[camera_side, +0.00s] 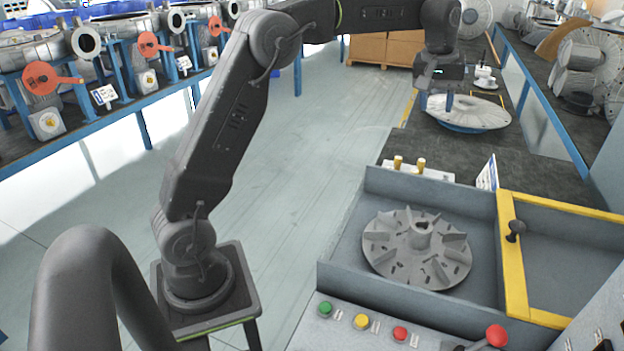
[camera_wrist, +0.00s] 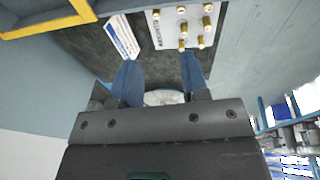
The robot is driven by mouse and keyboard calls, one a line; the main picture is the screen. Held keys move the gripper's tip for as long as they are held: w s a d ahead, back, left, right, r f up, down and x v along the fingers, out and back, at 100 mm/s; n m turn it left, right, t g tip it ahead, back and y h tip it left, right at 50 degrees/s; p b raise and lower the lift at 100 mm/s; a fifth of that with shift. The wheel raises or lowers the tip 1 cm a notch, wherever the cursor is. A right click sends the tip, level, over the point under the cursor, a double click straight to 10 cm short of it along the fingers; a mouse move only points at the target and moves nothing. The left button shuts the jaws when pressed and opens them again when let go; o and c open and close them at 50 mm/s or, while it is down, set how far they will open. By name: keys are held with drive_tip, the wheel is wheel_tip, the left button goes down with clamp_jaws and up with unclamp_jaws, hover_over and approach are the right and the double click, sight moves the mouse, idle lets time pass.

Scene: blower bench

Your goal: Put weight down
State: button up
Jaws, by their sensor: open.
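Several small brass weights (camera_wrist: 182,28) stand in a pale holder plate (camera_wrist: 158,30) in the wrist view. In the side view, two of the brass weights (camera_side: 421,164) show on the holder (camera_side: 437,174). My gripper (camera_side: 436,102) is at the far end of the bench over a pale round disc (camera_side: 482,112). In the wrist view my gripper (camera_wrist: 158,62) has its two blue fingers apart, with no weight visible between them. Part of the disc (camera_wrist: 163,97) shows behind the fingers. I cannot tell whether the fingertips touch it.
A grey finned impeller (camera_side: 420,250) lies in the open machine bay. A yellow-framed cover (camera_side: 512,270) with a black knob stands right of it. Buttons and a red-knobbed lever (camera_side: 496,336) are in front. A small sign (camera_side: 487,174) stands behind. White cups (camera_side: 485,77) sit beyond the disc.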

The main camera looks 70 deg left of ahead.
drive_tip(key=s+d+r+m+t, duration=0.1)
drive_tip(key=s+d+r+m, duration=0.2)
drive_tip(key=s, duration=0.6)
drive_tip(key=s+d+m+t, duration=0.1)
drive_tip(key=s+d+m, duration=0.1)
drive_tip(key=s+d, duration=0.5)
drive_tip(key=s+f+m, duration=0.2)
drive_tip(key=s+f, duration=0.2)
drive_tip(key=s, duration=0.4)
drive_tip(key=s+f+m+t, duration=0.1)
drive_tip(key=s+f, duration=0.3)
drive_tip(key=s, duration=0.4)
drive_tip(key=shift+s+d+m, duration=0.3)
drive_tip(key=shift+d+m, duration=0.1)
drive_tip(key=shift+m, duration=0.1)
